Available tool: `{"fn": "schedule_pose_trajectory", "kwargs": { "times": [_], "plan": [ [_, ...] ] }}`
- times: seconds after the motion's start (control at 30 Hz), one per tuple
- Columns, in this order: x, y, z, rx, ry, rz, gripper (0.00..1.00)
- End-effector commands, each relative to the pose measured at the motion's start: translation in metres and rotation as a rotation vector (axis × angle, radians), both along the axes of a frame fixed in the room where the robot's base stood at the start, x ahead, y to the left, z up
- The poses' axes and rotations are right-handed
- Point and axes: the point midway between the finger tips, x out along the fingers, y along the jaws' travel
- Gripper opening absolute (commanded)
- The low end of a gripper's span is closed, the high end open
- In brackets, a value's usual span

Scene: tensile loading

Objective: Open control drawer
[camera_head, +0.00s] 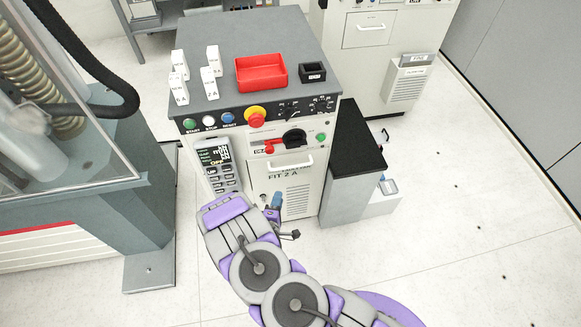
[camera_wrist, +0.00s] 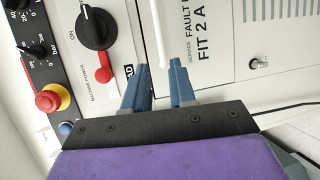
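The control cabinet (camera_head: 325,125) has a pale front panel, taken as the control drawer (camera_head: 262,182), lettered "FIT 2 A". The panel looks closed. A white bar handle (camera_head: 290,164) crosses its upper part. The handle also shows in the wrist view (camera_wrist: 161,32), its lower end in line with the gap between my fingertips. My gripper (camera_head: 275,202) is in front of the panel, below the handle in the head view. In the wrist view its two blue fingers (camera_wrist: 160,75) are apart with nothing seen held. Contact with the handle cannot be told.
Above the panel are a black rotary switch (camera_head: 294,138), a red lever and a red emergency button (camera_head: 256,116). A handheld keypad (camera_head: 216,166) hangs at left. A black-topped block (camera_head: 355,140) stands right. A red tray (camera_head: 261,72) sits on top.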

Motion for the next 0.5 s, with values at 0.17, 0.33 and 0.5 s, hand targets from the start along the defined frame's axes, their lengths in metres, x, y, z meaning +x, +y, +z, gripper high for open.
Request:
{"fn": "schedule_pose_trajectory", "kwargs": {
  "times": [0.17,0.33,0.5],
  "plan": [
    [0.015,-0.003,-0.003,-0.002,-0.006,-0.002,0.25],
    [0.046,-0.007,-0.008,0.001,-0.009,-0.004,0.25],
    [0.078,-0.011,-0.015,0.002,-0.006,-0.003,0.25]
  ]
}}
